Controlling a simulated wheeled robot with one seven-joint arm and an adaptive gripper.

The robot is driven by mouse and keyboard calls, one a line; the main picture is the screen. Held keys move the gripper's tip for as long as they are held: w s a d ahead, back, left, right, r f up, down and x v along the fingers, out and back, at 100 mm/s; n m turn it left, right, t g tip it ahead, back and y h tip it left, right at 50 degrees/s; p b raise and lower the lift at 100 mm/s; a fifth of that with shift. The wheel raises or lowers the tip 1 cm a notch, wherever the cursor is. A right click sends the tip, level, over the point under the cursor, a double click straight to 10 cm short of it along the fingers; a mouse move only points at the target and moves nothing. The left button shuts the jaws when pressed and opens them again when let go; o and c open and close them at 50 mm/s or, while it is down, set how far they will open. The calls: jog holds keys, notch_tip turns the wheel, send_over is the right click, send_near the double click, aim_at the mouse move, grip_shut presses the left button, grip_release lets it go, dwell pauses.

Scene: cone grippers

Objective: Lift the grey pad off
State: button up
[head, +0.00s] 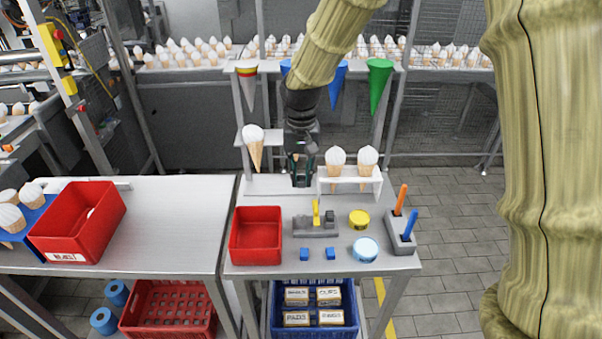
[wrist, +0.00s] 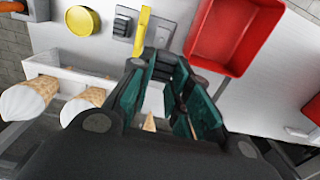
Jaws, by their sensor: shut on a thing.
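My gripper (head: 302,180) hangs above the back of the small white table, pointing down, behind the grey fixture (head: 318,232). In the wrist view its teal-lined fingers (wrist: 166,72) are close together around a small dark grey piece (wrist: 165,66), which looks like the grey pad; the fingers mostly hide it. The fixture has an upright yellow lever (head: 316,212) and a dark grey block (head: 330,216) on its right. The fixture's block also shows at the top of the wrist view (wrist: 123,25). The held piece is apart from the fixture.
A red bin (head: 256,252) stands left of the fixture. A white rack (head: 349,182) with two cones is close on my gripper's right; another cone (head: 254,143) stands left.

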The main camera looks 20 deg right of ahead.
jog(key=shift+r+p, duration=0.8)
jog(key=shift+r, duration=0.25)
